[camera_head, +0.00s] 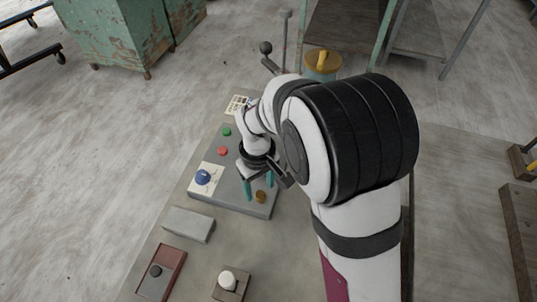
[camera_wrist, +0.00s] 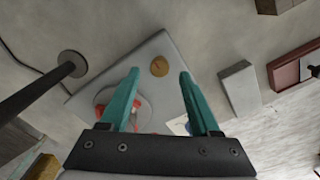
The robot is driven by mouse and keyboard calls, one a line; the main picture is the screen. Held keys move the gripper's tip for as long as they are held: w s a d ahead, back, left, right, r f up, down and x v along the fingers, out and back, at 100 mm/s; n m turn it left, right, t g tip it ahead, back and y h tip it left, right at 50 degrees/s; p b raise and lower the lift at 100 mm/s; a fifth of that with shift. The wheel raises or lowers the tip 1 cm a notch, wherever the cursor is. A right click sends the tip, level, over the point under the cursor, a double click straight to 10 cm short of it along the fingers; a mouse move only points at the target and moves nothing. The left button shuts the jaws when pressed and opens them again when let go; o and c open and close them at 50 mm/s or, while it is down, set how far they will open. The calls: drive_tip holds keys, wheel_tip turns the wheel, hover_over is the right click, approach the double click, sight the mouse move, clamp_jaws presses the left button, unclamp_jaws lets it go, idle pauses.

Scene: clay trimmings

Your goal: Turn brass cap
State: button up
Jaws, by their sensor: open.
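The brass cap (camera_head: 261,196) is a small round brass-coloured disc near the front right corner of the grey control box (camera_head: 236,202). In the wrist view the brass cap (camera_wrist: 159,66) lies on the box's top face, with a dark mark across it. My gripper (camera_head: 259,189) is open, with its two teal fingers pointing down over the box near the cap. In the wrist view the cap appears between the fingertips of my gripper (camera_wrist: 159,72), with a gap on each side. Nothing is held, and I cannot tell how high the tips are above the cap.
The box carries a blue knob (camera_head: 203,177), a red button (camera_head: 222,151) and a green button (camera_head: 227,131). A grey block (camera_head: 188,224), a red-brown base with black knob (camera_head: 160,272) and a white knob (camera_head: 227,280) stand in front. A black pole (camera_wrist: 38,92) rises beside the box.

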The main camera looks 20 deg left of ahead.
sight(260, 194)
drive_tip(key=shift+f, duration=1.5)
clamp_jaws()
